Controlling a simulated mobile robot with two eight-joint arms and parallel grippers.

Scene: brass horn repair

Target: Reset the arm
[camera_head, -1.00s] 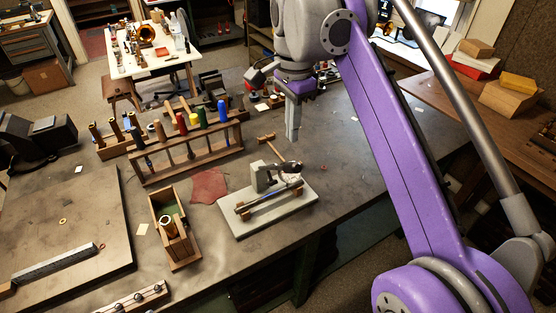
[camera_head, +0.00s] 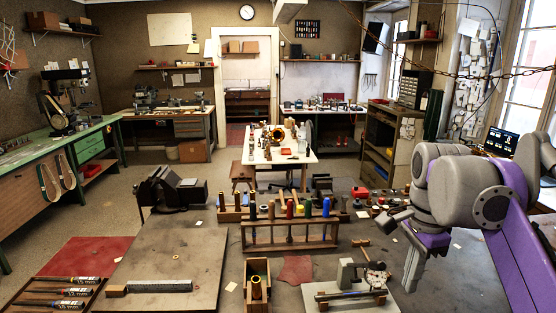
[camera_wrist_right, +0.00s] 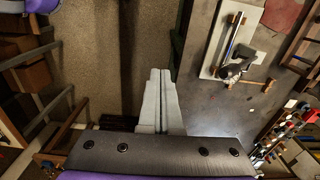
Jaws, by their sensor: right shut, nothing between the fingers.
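My right arm is grey and purple and comes in from the right in the head view. Its gripper (camera_head: 411,272) points down at the right, beside the light fixture board (camera_head: 318,303) on the bench. In the right wrist view the two grey fingers (camera_wrist_right: 160,98) lie together, shut, with nothing between them. They hang over the floor beside the bench edge, apart from the fixture. My left gripper is in neither view.
A wooden rack (camera_head: 290,236) with coloured handles stands mid-bench. A small wooden box (camera_head: 257,285) and a red cloth (camera_head: 296,269) lie in front of it. A vise (camera_head: 172,190) stands at left. Bare floor (camera_wrist_right: 92,60) shows below the gripper.

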